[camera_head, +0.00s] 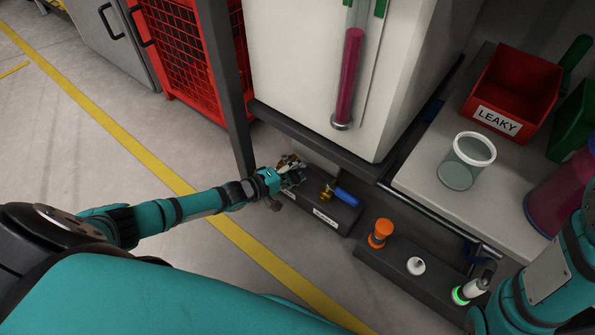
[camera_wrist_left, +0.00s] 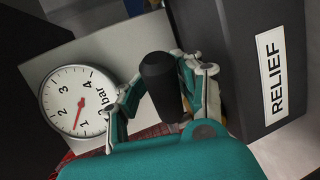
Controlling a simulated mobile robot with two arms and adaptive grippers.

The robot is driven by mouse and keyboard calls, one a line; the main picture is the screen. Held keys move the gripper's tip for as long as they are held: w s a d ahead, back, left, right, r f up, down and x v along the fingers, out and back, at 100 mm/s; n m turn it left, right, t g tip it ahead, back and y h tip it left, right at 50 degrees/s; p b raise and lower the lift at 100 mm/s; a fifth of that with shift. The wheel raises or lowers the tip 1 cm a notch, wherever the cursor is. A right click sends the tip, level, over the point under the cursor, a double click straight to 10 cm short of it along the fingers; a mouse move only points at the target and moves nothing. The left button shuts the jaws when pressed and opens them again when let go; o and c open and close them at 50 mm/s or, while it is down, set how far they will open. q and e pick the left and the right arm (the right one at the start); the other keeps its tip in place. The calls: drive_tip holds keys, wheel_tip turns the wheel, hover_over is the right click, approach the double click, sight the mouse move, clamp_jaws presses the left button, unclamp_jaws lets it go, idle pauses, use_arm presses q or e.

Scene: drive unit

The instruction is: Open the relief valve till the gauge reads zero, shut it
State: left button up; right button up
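My left gripper (camera_head: 288,172) is at the left end of a dark block (camera_head: 338,226) with white labels. In the left wrist view its fingers (camera_wrist_left: 160,88) are on both sides of a black handle (camera_wrist_left: 162,82) and appear closed on it. The dark block labelled RELIEF (camera_wrist_left: 274,75) stands right beside the handle. A round white gauge (camera_wrist_left: 77,101) marked in bar shows left of the handle. Its red needle points down in the picture, off the vertical; I cannot read the exact value. My right arm (camera_head: 550,285) is at the lower right; its fingers are not clear.
A brass valve (camera_head: 327,190) with a blue handle (camera_head: 343,196) sits beside my left gripper. An orange knob (camera_head: 379,234) and a white knob (camera_head: 415,266) stand on another dark block. A clear jar (camera_head: 459,172) and red LEAKY bin (camera_head: 515,88) are on the bench.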

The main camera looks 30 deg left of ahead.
use_arm(q)
drive_tip(key=shift+o, duration=1.2)
drive_tip(key=shift+f, duration=0.1)
drive_tip(key=v, duration=1.2)
